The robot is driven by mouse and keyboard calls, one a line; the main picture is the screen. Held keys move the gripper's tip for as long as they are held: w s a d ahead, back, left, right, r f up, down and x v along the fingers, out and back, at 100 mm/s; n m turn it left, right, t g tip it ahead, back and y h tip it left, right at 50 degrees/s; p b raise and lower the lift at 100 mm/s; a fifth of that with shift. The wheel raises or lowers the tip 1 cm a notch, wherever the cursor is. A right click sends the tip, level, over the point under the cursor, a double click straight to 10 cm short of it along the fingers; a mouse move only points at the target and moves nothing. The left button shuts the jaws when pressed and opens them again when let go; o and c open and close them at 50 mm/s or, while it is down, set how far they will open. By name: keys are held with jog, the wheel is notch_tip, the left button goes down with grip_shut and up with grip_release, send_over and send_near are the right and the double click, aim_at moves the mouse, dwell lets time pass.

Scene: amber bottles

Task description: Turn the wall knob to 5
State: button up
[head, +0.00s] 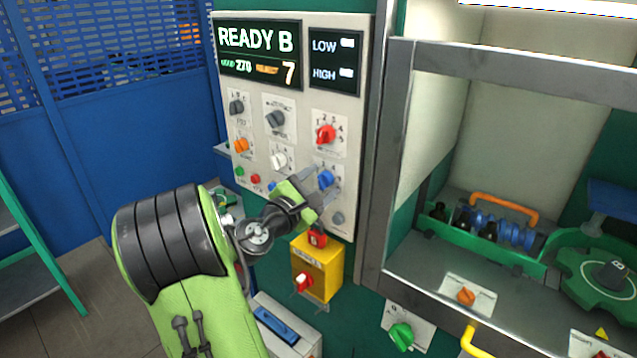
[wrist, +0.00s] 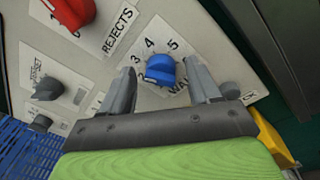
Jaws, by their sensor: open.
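The control panel (head: 295,60) on the wall carries several knobs. A blue knob (wrist: 160,69) with a dial numbered around it sits between my open fingers in the wrist view; 3, 4 and 5 are readable above it. The same blue knob (head: 325,179) shows in the head view, partly beside my gripper. My gripper (wrist: 163,88) is open, one finger on each side of the blue knob, with visible gaps. In the head view my gripper (head: 308,190) is at the panel's lower right. The label below the knob is partly hidden, and its exact pointing direction is unclear.
A red knob (head: 325,134) labelled REJECTS in the wrist view is above the blue one. A white knob (head: 279,160) and a grey knob (head: 338,218) are close by. A yellow box (head: 318,268) with a red switch is below. A display (head: 258,53) reads READY B.

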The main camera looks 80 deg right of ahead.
jog(key=shift+f, duration=0.1)
jog(key=c, duration=1)
jog(key=shift+m+b, duration=0.3)
jog(key=m+b, duration=0.4)
jog(key=shift+f, duration=0.35)
jog(key=m+b, duration=0.4)
jog(key=m, duration=0.1)
jog(key=shift+f+g, duration=0.15)
jog(key=shift+g, duration=0.25)
jog(key=m+g+b, duration=0.1)
jog(key=m+b, duration=0.7)
jog(key=m, duration=0.3)
jog(key=shift+w+b, duration=0.15)
jog(key=shift+b, duration=0.2)
jog(key=shift+m, duration=0.3)
